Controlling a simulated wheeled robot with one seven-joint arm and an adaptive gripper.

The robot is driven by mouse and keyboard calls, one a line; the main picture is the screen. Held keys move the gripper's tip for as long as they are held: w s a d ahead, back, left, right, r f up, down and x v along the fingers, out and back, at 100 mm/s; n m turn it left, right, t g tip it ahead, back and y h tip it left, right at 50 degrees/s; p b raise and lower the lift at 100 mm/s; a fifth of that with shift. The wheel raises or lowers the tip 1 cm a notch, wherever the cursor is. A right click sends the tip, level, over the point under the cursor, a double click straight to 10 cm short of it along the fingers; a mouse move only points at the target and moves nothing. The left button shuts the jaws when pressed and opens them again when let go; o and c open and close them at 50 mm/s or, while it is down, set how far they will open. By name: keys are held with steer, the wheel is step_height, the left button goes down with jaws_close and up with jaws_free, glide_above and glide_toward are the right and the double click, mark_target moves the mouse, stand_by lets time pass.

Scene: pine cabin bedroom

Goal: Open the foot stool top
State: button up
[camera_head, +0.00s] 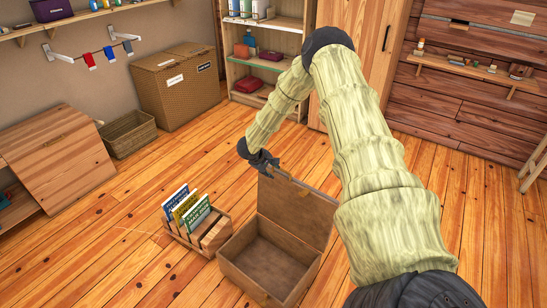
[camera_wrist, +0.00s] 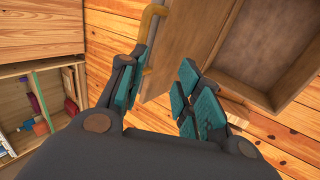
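The foot stool is a low brown box (camera_head: 232,262) on the plank floor with an empty interior. Its top (camera_head: 305,208) stands raised, roughly upright, along the box's far side. In the wrist view the top (camera_wrist: 182,48) lies beyond my fingers, with the hollow box (camera_wrist: 285,82) at upper right. A yellow handle (camera_wrist: 153,28) sits at the top's edge beside my left finger; whether they touch is unclear. My gripper (camera_head: 270,164) is at the raised top's upper left edge. In the wrist view my gripper (camera_wrist: 165,90) has its fingers apart with nothing clamped between them.
A wooden rack with several books (camera_head: 187,208) stands close to the box's left. A wicker hamper (camera_head: 178,90), a low basket (camera_head: 128,134) and a wooden cabinet (camera_head: 62,158) stand further left. An open shelf (camera_head: 285,45) is behind. Floor at the front left is clear.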

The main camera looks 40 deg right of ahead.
steer(key=shift+v, duration=2.9)
steer(key=shift+c, duration=0.4)
